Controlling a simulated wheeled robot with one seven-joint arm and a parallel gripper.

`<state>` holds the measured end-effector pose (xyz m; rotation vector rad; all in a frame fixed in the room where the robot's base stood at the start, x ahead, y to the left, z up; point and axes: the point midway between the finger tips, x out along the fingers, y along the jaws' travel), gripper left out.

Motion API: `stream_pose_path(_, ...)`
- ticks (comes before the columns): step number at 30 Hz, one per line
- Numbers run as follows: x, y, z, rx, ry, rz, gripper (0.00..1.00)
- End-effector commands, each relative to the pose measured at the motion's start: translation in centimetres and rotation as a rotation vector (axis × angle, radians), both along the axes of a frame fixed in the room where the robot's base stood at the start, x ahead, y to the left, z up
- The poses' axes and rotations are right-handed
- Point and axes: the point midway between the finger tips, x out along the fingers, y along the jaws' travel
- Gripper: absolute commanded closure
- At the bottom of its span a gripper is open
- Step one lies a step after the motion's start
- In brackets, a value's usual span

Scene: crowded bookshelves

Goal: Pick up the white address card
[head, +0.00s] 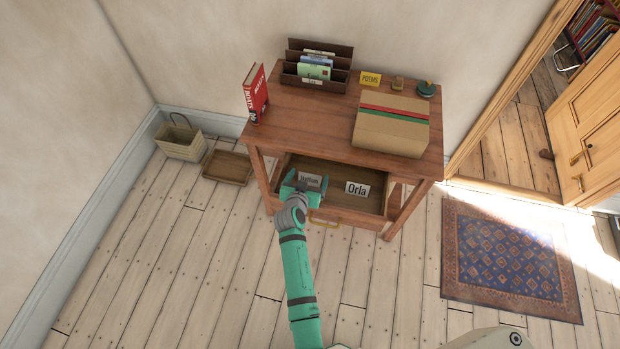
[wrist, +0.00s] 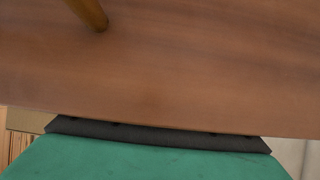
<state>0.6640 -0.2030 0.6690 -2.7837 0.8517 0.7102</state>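Two white cards stand in the open drawer (head: 338,205) of the wooden desk in the head view. The left card (head: 311,180) bears a name too small to read surely. The right card (head: 357,189) reads "Orla". My gripper (head: 307,179) is at the drawer's left part, in front of the left card and partly covering it. Its two teal sides look spread apart, with nothing clearly held between them. In the wrist view, a brown wooden surface (wrist: 170,75) fills most of the picture, above my gripper's teal part and dark edge; no card shows there.
The desktop (head: 320,115) overhangs the drawer. On it are a red book (head: 257,94), a letter rack (head: 317,80), a yellow "POEMS" block (head: 371,79) and a striped parcel (head: 391,128). A basket (head: 180,145) and wooden tray (head: 227,168) lie left. Floor in front is clear.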

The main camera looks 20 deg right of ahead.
Motion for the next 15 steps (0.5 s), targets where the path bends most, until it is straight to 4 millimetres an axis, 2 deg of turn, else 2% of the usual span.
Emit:
stream_pose_path(1, -0.02, 0.0, 0.0, 0.0, 0.0, 0.0, 0.24)
stream_pose_path(5, -0.02, 0.0, 0.0, 0.0, 0.0, 0.0, 0.55)
stream_pose_path(15, -0.03, 0.01, 0.12, 0.0, 0.0, 0.0, 0.55)
